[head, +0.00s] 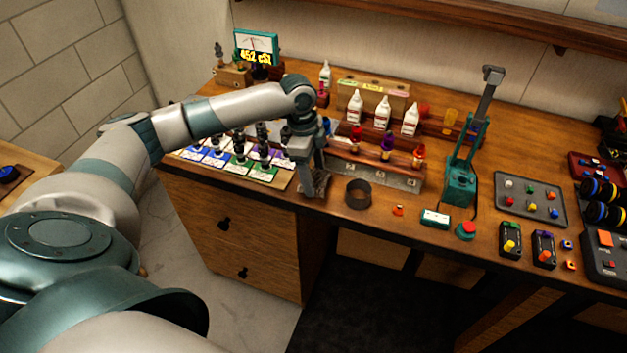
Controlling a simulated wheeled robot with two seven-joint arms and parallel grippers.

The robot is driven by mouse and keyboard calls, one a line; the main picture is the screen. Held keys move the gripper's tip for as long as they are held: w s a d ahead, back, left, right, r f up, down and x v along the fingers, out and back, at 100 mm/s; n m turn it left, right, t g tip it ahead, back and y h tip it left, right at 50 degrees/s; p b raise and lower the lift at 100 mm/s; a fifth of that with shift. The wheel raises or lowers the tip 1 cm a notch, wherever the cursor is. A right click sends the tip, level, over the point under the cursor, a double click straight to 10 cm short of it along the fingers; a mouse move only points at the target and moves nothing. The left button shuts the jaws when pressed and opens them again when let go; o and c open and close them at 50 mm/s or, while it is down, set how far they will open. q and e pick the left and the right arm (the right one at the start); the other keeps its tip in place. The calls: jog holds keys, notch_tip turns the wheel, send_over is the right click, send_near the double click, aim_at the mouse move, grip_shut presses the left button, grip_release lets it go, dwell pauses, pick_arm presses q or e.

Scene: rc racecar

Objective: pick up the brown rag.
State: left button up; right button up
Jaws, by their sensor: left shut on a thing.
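My left gripper (312,178) points down at the front edge of the workbench, left of a dark round cup. It is shut on a small brownish crumpled thing (316,189), which looks like the brown rag. The gripper hides much of it, and I cannot tell whether it still touches the bench top. My right gripper is not in view.
The dark cup (358,194) stands close to the right of my gripper. A rack of bottles (375,170) is just behind. Labelled cards with black parts (235,163) lie to the left. A green press (461,180) and a grey tray (530,199) stand to the right.

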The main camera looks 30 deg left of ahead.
pick_arm(q)
jog(key=shift+r+b, duration=0.35)
jog(key=shift+r, duration=0.3)
jog(key=w+d+r+b, duration=0.3)
jog(key=d+r, duration=0.4)
jog(key=d, duration=0.4)
jog(key=shift+w+r+b, duration=0.2)
jog(key=shift+w+b, duration=0.15)
jog(key=shift+w, duration=0.05)
